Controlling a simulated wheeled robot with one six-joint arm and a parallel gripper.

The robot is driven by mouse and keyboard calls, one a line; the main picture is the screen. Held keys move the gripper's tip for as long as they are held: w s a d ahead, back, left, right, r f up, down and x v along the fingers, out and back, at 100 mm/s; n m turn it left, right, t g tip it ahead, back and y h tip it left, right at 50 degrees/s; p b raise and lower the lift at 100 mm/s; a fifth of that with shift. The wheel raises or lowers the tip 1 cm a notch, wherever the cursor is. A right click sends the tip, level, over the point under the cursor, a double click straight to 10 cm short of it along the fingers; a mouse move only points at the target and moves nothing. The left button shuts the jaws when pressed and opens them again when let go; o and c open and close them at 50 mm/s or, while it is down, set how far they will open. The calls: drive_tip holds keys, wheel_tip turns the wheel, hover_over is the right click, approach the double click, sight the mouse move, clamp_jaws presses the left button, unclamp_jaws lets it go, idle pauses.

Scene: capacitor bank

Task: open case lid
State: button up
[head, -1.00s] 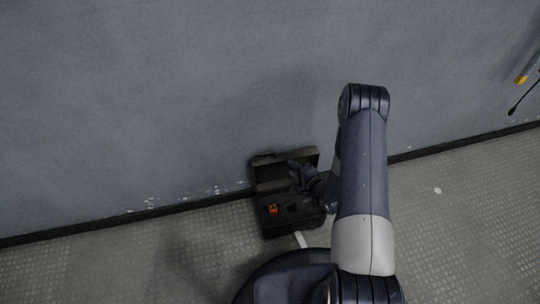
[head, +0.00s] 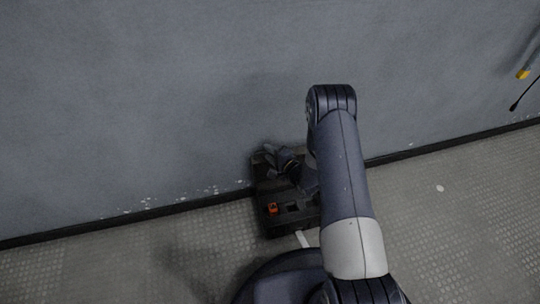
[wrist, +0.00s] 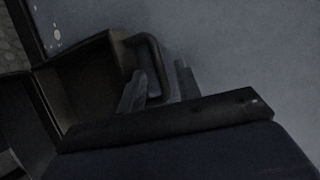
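The dark case (head: 290,222) stands on the floor against the wall, its inside showing in the head view. Its lid (head: 257,170) is up at the back, mostly hidden behind my gripper (head: 270,156). In the wrist view, the dark case lid (wrist: 85,80) shows at the left with a loop handle (wrist: 158,58) on its edge. My gripper (wrist: 160,68) has its two fingers apart, near the handle. Whether a finger touches the handle or lid is unclear in the dark picture.
An orange item (head: 272,209) sits in the case. The grey wall (head: 150,100) rises right behind it. A white strip (head: 302,239) lies on the floor in front. The floor to the left (head: 120,250) is clear.

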drive_tip(key=shift+w, duration=0.1)
drive_tip(key=shift+c, duration=0.5)
clamp_jaws()
